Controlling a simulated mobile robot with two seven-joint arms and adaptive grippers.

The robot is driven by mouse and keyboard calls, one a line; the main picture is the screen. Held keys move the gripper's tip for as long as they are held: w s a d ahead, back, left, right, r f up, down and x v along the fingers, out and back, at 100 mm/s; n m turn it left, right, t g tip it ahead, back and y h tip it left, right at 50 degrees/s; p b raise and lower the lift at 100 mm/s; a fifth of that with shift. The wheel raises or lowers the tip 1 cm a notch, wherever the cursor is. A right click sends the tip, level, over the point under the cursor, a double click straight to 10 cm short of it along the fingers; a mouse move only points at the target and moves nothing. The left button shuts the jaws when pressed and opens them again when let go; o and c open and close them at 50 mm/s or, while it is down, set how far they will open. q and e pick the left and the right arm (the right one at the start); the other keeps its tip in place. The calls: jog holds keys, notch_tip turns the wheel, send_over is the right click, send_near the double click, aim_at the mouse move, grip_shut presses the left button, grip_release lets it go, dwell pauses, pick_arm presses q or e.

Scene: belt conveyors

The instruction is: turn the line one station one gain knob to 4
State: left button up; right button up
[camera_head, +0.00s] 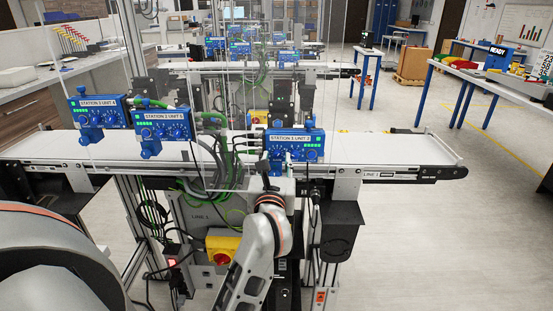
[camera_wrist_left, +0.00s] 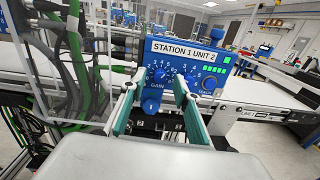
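The blue STATION 1 UNIT 2 box (camera_head: 305,149) stands over the LINE 1 belt, and it fills the middle of the left wrist view (camera_wrist_left: 190,49). Its GAIN knob (camera_wrist_left: 160,76) is a dark blue dial ringed by white numbers; its exact setting is too small to read. A second knob (camera_wrist_left: 208,83) is to its right. My left gripper (camera_head: 287,160) is in front of the box. In the left wrist view its two green-padded fingers (camera_wrist_left: 159,86) are apart, one on each side of the GAIN knob; I cannot tell whether they touch it. My right gripper is not in view.
Two more blue station boxes (camera_head: 98,111) (camera_head: 163,124) are to the left over the same belt (camera_head: 380,150). Cables and green hoses (camera_wrist_left: 72,60) hang close at the left. A yellow box with a red switch (camera_head: 221,252) is below. Open floor lies at the right.

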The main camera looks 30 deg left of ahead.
pick_arm(q)
jog(key=shift+w+a, duration=0.15)
jog(key=shift+w, duration=0.15)
grip_shut()
